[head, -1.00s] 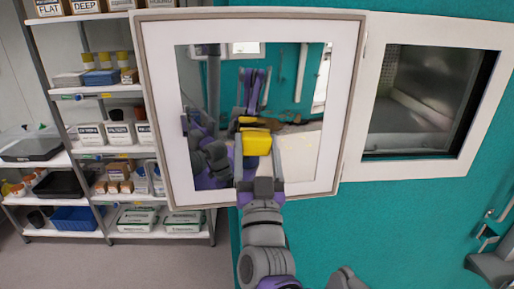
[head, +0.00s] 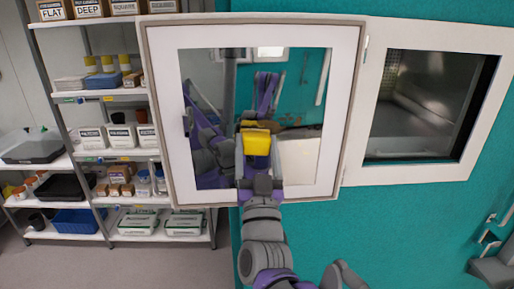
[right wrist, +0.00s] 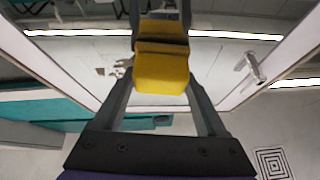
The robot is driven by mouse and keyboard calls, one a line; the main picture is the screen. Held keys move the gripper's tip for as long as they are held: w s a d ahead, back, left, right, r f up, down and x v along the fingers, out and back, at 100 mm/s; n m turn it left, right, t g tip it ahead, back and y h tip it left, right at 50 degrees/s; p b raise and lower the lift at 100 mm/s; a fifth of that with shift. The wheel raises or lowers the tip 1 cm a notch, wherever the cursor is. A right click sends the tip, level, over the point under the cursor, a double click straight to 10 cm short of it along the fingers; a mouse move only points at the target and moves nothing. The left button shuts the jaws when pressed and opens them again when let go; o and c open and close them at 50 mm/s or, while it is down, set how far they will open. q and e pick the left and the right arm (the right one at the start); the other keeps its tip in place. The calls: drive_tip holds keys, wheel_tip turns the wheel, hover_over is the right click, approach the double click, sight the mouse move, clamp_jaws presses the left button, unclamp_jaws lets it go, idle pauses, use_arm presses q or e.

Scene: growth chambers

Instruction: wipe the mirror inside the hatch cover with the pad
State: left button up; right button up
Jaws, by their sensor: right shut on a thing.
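The hatch cover (head: 160,120) stands swung open, its pale framed inner side facing me. The mirror (head: 308,100) inside it reflects my arms and the room. My right gripper (head: 257,168) is in front of the mirror's lower middle, shut on the yellow pad (head: 256,146). In the right wrist view the pad (right wrist: 162,72) sits between the two fingers (right wrist: 162,90), right against its own reflection. The pad is at or very near the glass; I cannot tell whether it touches. My left gripper is not directly in view.
The chamber opening (head: 425,100) is to the right of the cover, in a teal wall (head: 400,225). A shelf rack (head: 110,205) with boxes and trays stands at left behind the cover. A grey fixture (head: 492,265) is at lower right.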

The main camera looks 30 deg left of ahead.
drive_tip(key=shift+w+a, duration=0.1)
drive_tip(key=shift+w, duration=0.05)
drive_tip(key=shift+w+d+p, duration=0.35)
drive_tip(key=shift+w+d, duration=0.35)
drive_tip(key=shift+d, duration=0.3)
drive_tip(key=shift+w+d+p, duration=0.4)
drive_tip(key=shift+w+d, duration=0.3)
drive_tip(key=shift+d, duration=0.35)
drive_tip(key=shift+w+d+p, duration=0.35)
drive_tip(key=shift+w+d, duration=0.35)
drive_tip(key=shift+d, duration=0.3)
drive_tip(key=shift+w+d+r+p, duration=0.15)
drive_tip(key=shift+w+d+p, duration=0.2)
drive_tip(key=shift+d, duration=0.3)
drive_tip(key=shift+w+d+p, duration=0.3)
drive_tip(key=shift+w+d, duration=0.4)
drive_tip(key=shift+d, duration=0.2)
use_arm(q)
drive_tip(key=shift+t, duration=0.3)
drive_tip(key=r, duration=0.1)
drive_tip(key=w+r, duration=0.1)
drive_tip(key=r, duration=0.1)
drive_tip(key=w+r, duration=0.1)
drive_tip(key=r, duration=0.1)
drive_tip(key=shift+w+r, duration=0.15)
drive_tip(key=shift+r, duration=0.05)
use_arm(e)
drive_tip(key=shift+s, duration=0.1)
